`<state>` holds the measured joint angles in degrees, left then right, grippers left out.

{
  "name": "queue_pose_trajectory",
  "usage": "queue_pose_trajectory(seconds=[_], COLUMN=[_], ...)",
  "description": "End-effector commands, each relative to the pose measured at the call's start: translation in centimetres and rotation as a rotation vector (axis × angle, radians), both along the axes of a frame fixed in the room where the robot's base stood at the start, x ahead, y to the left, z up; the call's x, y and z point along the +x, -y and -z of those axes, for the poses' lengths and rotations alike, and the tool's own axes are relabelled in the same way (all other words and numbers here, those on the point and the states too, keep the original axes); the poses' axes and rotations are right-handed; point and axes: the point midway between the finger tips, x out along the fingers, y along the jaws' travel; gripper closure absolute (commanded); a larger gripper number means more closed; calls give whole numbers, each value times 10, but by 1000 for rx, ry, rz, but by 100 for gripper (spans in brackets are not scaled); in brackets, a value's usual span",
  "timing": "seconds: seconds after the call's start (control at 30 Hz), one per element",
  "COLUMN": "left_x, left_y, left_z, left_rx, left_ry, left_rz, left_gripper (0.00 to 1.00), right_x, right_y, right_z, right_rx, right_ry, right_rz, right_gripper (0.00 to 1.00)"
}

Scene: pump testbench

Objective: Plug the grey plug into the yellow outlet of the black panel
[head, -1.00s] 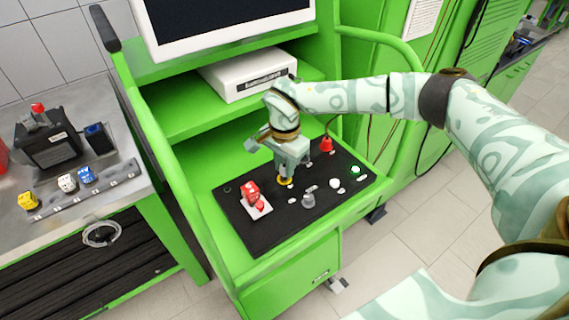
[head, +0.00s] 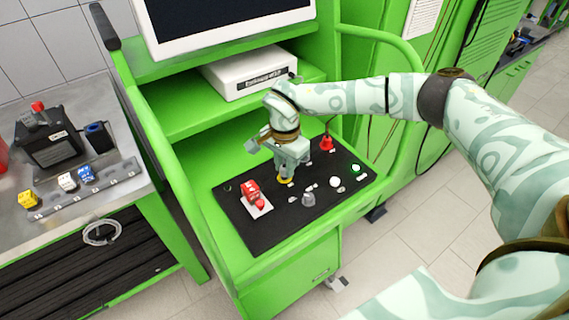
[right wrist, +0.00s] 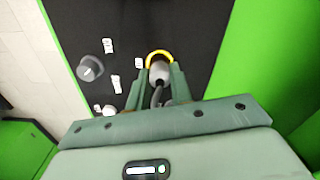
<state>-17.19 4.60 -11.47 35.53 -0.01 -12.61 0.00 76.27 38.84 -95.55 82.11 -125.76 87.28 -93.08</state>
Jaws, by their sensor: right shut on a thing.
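The black panel (head: 250,229) lies on the green bench. The yellow outlet (head: 285,182) is a ring on it, partly hidden behind my right gripper (head: 287,172). In the right wrist view the yellow outlet (right wrist: 158,54) shows as a ring just beyond the fingertips. The grey plug (right wrist: 159,74) sits between the fingers of my right gripper (right wrist: 160,78), which is shut on it. The plug's front end is at or inside the ring; I cannot tell how deep. A dark cable runs back from the plug. My left gripper is not in view.
A red switch on a white plate (head: 258,203), a grey knob (head: 308,200), a white button (head: 335,182), a green light (head: 356,168) and a red part (head: 326,143) surround the outlet. A white box (head: 247,73) stands on the shelf above.

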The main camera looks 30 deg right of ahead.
Motion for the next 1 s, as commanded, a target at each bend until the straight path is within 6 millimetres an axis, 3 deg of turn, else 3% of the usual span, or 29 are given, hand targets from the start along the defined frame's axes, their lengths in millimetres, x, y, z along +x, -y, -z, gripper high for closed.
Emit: queue_pose_trajectory(seconds=[0.93,0.97,1.0], left_x=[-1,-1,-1], left_y=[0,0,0], left_z=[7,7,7], left_rx=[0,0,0], left_ry=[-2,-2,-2], left_rz=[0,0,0], left_gripper=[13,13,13], right_x=[0,0,0], right_y=[0,0,0], right_z=[14,14,14], right_rx=[0,0,0], right_ry=[0,0,0], right_rz=[0,0,0], right_gripper=[95,73,62])
